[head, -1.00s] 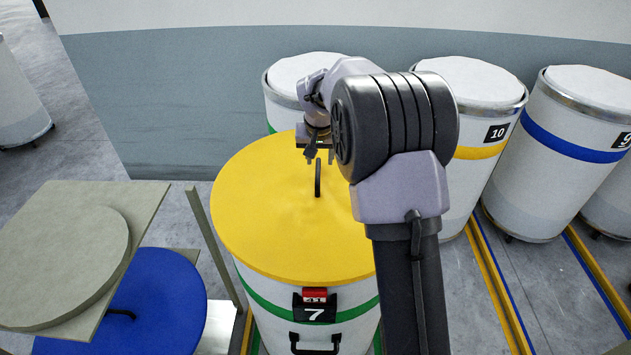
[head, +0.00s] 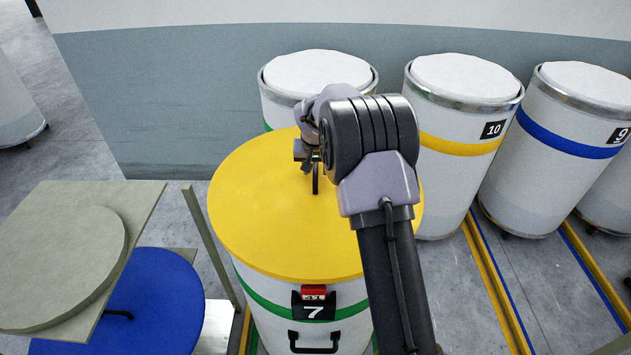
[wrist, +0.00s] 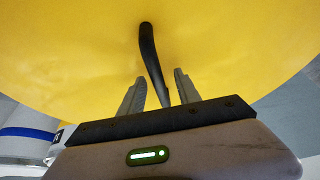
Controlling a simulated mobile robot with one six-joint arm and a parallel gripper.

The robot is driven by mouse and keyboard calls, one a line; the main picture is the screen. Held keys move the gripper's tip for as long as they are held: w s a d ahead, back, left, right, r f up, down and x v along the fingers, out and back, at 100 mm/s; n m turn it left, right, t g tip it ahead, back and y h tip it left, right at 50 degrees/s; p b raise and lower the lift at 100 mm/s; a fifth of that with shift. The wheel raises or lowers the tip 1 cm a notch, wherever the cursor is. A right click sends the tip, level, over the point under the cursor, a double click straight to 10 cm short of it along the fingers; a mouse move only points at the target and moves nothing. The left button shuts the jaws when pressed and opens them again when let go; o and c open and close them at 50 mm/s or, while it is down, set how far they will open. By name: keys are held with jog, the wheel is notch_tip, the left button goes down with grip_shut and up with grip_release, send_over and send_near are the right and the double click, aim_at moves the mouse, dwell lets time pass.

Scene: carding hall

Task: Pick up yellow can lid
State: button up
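The yellow can lid (head: 270,225) lies flat on the white can numbered 7 (head: 340,325). My gripper (head: 308,168) is low over the lid at the handle. In the wrist view the yellow lid (wrist: 230,50) fills most of the picture. There the two grey fingers of my gripper (wrist: 157,84) are apart, with the black handle (wrist: 150,55) running between them. Part of the lid is hidden behind my arm.
A blue lid (head: 160,305) lies at the lower left, partly under a grey-beige board (head: 140,205) with a raised disc. White cans stand behind and to the right, including can 10 (head: 450,185) and can 9 (head: 560,190). Floor between the cans and lines at right is clear.

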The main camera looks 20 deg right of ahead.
jog(key=shift+f, duration=0.15)
dwell(0.3)
grip_shut()
dwell(1.2)
